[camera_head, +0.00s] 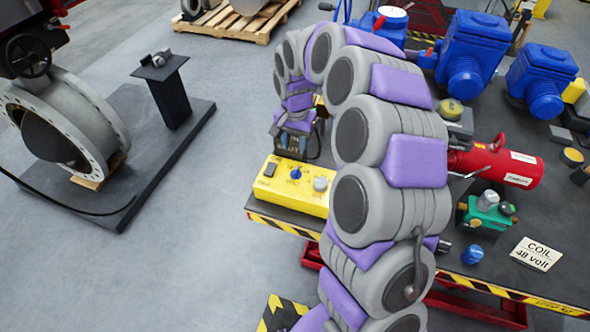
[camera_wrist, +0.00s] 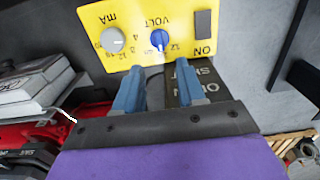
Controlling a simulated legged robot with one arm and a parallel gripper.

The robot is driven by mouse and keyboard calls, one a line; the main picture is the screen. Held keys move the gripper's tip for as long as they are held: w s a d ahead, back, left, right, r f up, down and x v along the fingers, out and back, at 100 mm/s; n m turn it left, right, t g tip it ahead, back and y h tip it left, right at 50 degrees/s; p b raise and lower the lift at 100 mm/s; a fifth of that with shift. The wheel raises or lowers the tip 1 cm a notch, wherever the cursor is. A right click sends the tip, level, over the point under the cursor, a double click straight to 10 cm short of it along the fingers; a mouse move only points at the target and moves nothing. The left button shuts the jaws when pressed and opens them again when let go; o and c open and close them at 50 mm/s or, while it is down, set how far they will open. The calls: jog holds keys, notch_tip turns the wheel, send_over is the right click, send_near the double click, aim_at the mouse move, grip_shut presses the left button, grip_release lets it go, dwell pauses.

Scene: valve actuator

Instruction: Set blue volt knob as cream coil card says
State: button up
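The cream card (camera_head: 535,254) lies on the table at the right and reads "COIL 48 volt". The blue volt knob (camera_head: 296,173) is on the top face of a yellow box (camera_head: 268,189) at the table's left end. In the wrist view the volt knob (camera_wrist: 159,40) appears upside down between a grey mA knob and a dark ON switch. Its exact setting is too small to tell. My gripper (camera_wrist: 158,72) is open and empty, its two blue fingers apart, pointing toward the volt knob. In the head view my gripper (camera_head: 294,140) is just behind the box.
A grey mA knob (camera_wrist: 113,40) and a dark ON switch (camera_wrist: 203,24) flank the volt knob. A red cylinder (camera_head: 497,163), green device (camera_head: 487,212) and small blue knob (camera_head: 473,254) lie farther right. Blue actuators (camera_head: 470,50) stand behind.

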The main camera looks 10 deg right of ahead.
aim_at(295, 171)
notch_tip(295, 171, down, 11)
jog(key=shift+f+b, duration=0.15)
jog(key=shift+b, duration=0.85)
grip_shut()
